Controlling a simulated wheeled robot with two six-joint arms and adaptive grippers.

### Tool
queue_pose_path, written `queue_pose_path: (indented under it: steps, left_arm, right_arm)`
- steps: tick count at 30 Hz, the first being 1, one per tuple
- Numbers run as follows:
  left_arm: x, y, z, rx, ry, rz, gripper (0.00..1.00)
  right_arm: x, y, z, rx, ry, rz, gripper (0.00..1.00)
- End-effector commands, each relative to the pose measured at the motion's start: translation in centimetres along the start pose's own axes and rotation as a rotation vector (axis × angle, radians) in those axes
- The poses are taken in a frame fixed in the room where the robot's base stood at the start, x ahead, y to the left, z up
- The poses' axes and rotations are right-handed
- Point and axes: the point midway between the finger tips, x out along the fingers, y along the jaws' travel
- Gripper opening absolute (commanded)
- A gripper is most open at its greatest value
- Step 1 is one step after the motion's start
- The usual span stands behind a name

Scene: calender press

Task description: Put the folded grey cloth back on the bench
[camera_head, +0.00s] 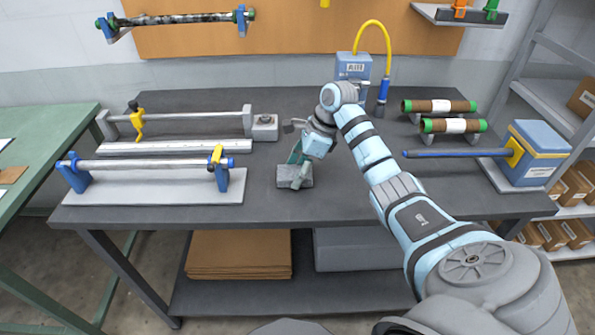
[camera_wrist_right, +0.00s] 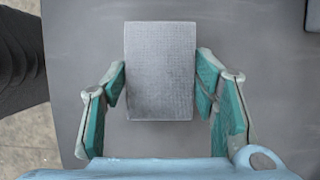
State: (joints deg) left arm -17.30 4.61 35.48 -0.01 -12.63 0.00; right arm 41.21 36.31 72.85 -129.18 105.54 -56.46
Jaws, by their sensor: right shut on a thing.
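The folded grey cloth (camera_head: 295,176) is a small grey block near the middle of the dark bench (camera_head: 340,200), towards its front edge. My right gripper (camera_head: 296,158) points down at it and is shut on it. In the right wrist view the cloth (camera_wrist_right: 160,72) is a grey woven rectangle between the two green-padded fingers (camera_wrist_right: 160,85). It is at or just above the bench top; I cannot tell whether it touches. My left gripper is not in view.
Left of the cloth stand two roller fixtures, the nearer one on a pale base plate (camera_head: 150,190). Behind is a blue box with a yellow hose (camera_head: 354,68). To the right are brown rollers (camera_head: 454,126) and a blue box with a rod (camera_head: 541,145). Bench around the cloth is clear.

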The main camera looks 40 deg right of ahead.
Motion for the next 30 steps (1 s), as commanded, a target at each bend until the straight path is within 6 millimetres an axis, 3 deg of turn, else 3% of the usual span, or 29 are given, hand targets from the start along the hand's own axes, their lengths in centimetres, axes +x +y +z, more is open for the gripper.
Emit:
queue_pose_path:
  steps: [20,21,24,30]
  left_arm:
    - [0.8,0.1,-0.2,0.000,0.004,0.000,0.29]
    - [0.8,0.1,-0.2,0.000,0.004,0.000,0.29]
    - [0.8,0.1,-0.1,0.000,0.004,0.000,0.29]
    - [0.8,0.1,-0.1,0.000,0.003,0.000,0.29]
  right_arm:
    - [1.2,0.1,-0.5,0.002,0.001,0.005,0.27]
    - [1.2,0.1,-0.5,0.002,0.002,0.006,0.58]
    - [1.3,0.1,-0.6,0.003,0.003,0.007,0.73]
    - [1.2,0.1,-0.6,0.003,0.002,0.004,0.73]
